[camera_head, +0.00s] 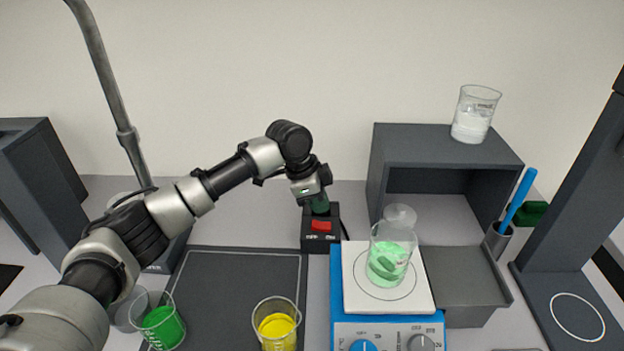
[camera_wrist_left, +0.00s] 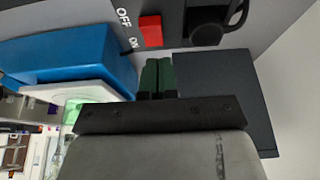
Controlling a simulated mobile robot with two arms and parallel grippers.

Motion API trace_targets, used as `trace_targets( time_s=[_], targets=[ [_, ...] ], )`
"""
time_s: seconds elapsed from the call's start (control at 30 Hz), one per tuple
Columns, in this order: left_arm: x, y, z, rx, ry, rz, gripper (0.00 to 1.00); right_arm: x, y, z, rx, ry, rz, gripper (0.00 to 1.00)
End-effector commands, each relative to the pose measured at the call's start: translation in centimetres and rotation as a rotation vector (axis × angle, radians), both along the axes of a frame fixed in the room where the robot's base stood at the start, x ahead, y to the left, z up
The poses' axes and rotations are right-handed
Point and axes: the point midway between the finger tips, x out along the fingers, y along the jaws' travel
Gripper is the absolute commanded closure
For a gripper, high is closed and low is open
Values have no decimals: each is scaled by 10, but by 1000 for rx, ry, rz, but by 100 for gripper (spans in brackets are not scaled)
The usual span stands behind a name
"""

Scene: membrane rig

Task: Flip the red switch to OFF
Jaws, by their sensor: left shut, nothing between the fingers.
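The red switch (camera_head: 321,226) sits on a black switch box (camera_head: 320,244) on the bench, left of the hotplate. In the left wrist view the red switch (camera_wrist_left: 151,31) shows near the top, with the labels OFF and ON beside it. My left gripper (camera_head: 319,208) is just behind the red switch, pointing down over the back of the box. Its green fingers (camera_wrist_left: 157,78) are shut with nothing between them. In the left wrist view the fingertips are apart from the red rocker. My right gripper is not in view.
A blue hotplate (camera_head: 337,325) with a flask of green liquid (camera_head: 388,262) stands right of the switch box. A yellow beaker (camera_head: 277,328) and a green beaker (camera_head: 160,324) stand at the front. A dark shelf (camera_head: 440,145) holds a beaker of white material (camera_head: 473,120).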

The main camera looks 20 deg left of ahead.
Motion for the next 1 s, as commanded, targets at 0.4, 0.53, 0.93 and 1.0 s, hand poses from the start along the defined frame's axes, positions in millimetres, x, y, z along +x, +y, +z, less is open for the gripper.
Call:
trace_targets(
  time_s=[0.4,0.53,0.93,1.0],
  targets=[
    [-4,15,-28,2,1,3,100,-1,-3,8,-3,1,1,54],
    [-4,15,-28,2,1,3,100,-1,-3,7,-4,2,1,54],
    [-6,21,-38,-125,-34,2,100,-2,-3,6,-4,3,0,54],
    [-6,21,-38,-122,-33,1,100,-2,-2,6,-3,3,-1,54]
  ],
)
